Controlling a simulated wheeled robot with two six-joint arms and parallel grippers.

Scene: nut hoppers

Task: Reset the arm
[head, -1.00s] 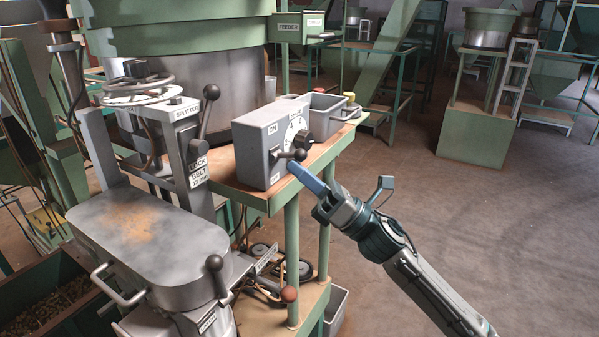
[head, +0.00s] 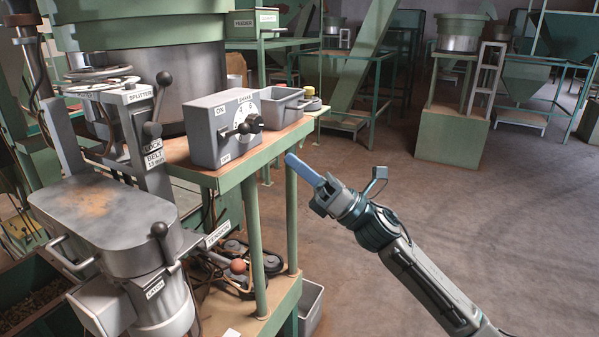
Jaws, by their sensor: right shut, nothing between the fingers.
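My right gripper (head: 305,170) comes in from the lower right on my right arm. Its blue fingers are shut together and empty. It hangs in free air to the right of the green stand, apart from the grey control box (head: 226,128). The box sits on the stand's wooden top shelf (head: 254,157). It has a small lever, a dark knob (head: 255,122) and a dial on its front, with an ON label. My left gripper is not in view.
A grey metal machine (head: 105,215) with levers and handles stands at the left. A grey bin (head: 283,104) sits on the shelf behind the box. A green pedestal (head: 450,135) stands farther back. The floor (head: 480,230) at the right is clear.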

